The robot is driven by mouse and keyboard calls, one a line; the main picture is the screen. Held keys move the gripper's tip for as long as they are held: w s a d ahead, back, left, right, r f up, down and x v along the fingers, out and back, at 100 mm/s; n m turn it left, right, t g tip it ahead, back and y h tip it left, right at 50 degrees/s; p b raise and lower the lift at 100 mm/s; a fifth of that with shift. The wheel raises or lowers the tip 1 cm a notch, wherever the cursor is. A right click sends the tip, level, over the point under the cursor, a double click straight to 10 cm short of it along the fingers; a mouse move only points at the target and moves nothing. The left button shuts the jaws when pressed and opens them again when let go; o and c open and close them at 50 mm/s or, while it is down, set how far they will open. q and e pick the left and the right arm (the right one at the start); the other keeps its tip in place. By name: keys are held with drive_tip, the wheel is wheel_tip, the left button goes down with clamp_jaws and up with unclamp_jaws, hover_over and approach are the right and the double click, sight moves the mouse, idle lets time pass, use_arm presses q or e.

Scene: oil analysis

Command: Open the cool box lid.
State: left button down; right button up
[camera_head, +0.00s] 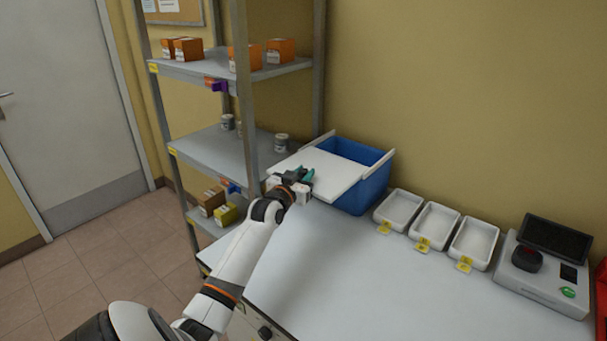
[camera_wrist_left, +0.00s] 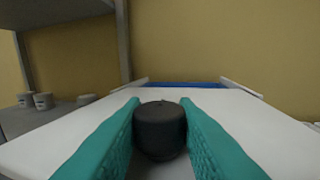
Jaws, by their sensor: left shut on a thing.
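The blue cool box (camera_head: 376,186) stands at the back of the worktop, below the yellow wall. Its white lid (camera_head: 322,170) is slid towards the left, so part of the box's inside shows behind it; the blue also shows in the left wrist view (camera_wrist_left: 185,85). My left gripper (camera_head: 307,174) is at the lid's left part. In the left wrist view its teal fingers (camera_wrist_left: 160,125) are shut on the dark round knob (camera_wrist_left: 160,128) on the lid. My right gripper is not in view.
Three white trays (camera_head: 437,222) with yellow tags stand right of the box, then a device with a dark screen (camera_head: 556,238). A metal shelf (camera_head: 213,150) with orange boxes and cans stands close on the left. The worktop's front (camera_head: 350,285) is clear.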

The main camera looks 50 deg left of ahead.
use_arm(q)
drive_tip(key=c, duration=1.2)
unclamp_jaws()
drive_tip(key=shift+o, duration=0.2)
drive_tip(key=shift+s+d+f, duration=0.1)
drive_tip(key=shift+s+d, duration=0.1)
drive_tip(key=shift+s, duration=0.3)
drive_tip(key=b+v, duration=0.1)
drive_tip(key=v, duration=1)
